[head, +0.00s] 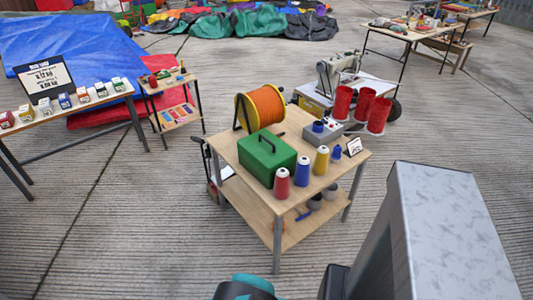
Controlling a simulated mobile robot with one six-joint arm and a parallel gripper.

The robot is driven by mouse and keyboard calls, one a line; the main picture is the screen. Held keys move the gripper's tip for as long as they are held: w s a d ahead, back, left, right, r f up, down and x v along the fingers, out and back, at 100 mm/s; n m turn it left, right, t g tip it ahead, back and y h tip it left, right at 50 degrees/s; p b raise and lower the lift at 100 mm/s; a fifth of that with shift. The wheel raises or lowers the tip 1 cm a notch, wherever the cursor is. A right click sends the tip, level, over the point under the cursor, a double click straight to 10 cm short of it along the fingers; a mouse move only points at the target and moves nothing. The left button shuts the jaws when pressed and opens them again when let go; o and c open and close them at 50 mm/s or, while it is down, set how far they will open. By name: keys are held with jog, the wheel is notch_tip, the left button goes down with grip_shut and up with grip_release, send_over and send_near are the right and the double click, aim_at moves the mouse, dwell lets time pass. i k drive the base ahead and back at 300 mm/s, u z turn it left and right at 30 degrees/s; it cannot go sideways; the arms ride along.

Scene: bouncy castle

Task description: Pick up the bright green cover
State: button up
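The bright green cover (265,163) is a box shape with a dark handle on its top. It stands upright on the top shelf of a wooden table (345,167), near the left front edge. Its underside is hidden, so I cannot tell whether anything is beneath it. My gripper is not visible; a teal and dark part at the bottom edge seems to be part of my arm, well short of the table.
Red (282,183), blue (302,172) and yellow (321,160) thread cones stand close right of the cover. An orange reel (265,106) stands behind it. A grey box (322,133) and small sign (353,147) are farther right. Concrete floor lies clear in front.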

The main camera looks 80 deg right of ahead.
aim_at(262, 152)
jog(key=z, duration=0.75)
jog(key=i, duration=0.85)
jog(key=z, duration=0.45)
